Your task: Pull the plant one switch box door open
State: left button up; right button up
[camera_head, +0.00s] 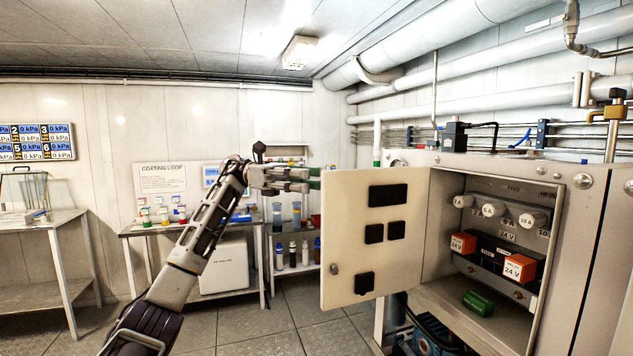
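The switch box door (348,232) is a cream panel with several black pads on the face I see. It stands swung wide open to the left of the switch box (572,250), hinged at the box's left front edge. A small round grey fitting shows near its free edge. My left gripper (313,180) is at the door's upper left corner, with a gap between its green-tipped fingers. The fingertips meet the door's edge in the picture; whether they touch it or pass behind it I cannot tell. My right gripper is out of view.
Inside the box are several white fuse caps (494,209), orange-and-black 24 V relays (519,267) and a loose green block (478,303). Shelves with bottles (292,254) and a table (40,222) stand behind. Grey floor (262,335) is clear left of the door.

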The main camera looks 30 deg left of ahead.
pick_arm(q)
jog(key=a, duration=0.7)
jog(key=shift+s+a, duration=0.2)
jog(key=shift+a, duration=0.2)
dwell(0.3)
